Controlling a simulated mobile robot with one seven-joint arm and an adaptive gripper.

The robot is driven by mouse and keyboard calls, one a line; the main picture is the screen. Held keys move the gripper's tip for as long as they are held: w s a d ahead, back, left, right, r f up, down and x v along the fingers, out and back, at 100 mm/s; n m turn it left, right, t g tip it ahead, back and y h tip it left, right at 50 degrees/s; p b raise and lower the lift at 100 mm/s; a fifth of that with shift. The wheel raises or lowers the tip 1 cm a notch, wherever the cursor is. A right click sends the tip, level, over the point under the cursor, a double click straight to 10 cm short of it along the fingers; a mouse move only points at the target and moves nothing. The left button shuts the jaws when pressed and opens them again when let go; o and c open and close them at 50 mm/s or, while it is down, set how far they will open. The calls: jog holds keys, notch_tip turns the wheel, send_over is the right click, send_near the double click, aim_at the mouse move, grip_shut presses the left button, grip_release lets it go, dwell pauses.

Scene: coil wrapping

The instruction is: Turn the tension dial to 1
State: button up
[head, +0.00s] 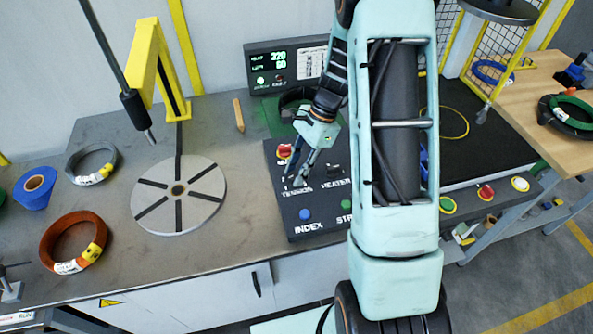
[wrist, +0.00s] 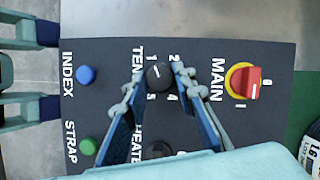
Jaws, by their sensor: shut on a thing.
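The panel also carries a red and yellow MAIN switch (wrist: 243,80), a blue INDEX button (wrist: 86,75), a green STRAP button (wrist: 88,146) and a HEATER knob (wrist: 159,150) close to my fingers. A round turntable (head: 205,190) and an orange coil (head: 72,242) are to the left.

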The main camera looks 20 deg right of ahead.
jog(key=shift+n, duration=0.6)
jog(key=shift+g, duration=0.3)
jog(key=o, duration=1.1)
jog(key=shift+o, duration=0.2)
jog(key=v, duration=1.2)
